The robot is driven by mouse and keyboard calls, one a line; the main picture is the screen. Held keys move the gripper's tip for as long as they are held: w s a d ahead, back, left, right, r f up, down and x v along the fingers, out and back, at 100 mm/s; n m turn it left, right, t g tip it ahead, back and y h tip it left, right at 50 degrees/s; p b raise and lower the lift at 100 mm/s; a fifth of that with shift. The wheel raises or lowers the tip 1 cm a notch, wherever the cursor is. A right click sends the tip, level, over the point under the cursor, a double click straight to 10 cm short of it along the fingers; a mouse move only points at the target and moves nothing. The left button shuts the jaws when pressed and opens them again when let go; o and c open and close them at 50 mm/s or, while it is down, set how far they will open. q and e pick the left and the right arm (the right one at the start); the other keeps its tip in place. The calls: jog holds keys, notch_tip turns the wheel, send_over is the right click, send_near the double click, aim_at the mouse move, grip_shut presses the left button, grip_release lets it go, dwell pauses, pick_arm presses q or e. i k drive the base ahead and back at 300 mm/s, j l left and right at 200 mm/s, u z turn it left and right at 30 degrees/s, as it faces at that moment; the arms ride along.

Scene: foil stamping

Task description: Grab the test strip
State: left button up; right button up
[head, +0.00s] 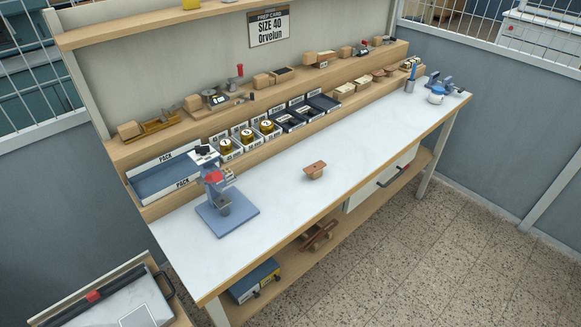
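A small brown flat strip (314,165) rests on a pale wooden block (316,175) in the middle of the white worktop (270,195). It may be the test strip, but it is too small to be sure. A blue-grey hand press (227,211) with a red part stands on the worktop to its left. Neither of my grippers is in view.
A blue tray marked PACK (168,181) and labelled bins (227,148) line the worktop's back. Wooden shelves above hold tools and blocks. The worktop's middle is mostly clear.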

aim_at(320, 165)
jog(key=i+l+u, duration=0.15)
jog(key=u, duration=0.25)
jog(key=i+l+u, duration=0.1)
jog(key=l+u, duration=0.5)
jog(key=u, duration=0.15)
jog(key=l+u, duration=0.4)
jog(key=i+j, duration=0.05)
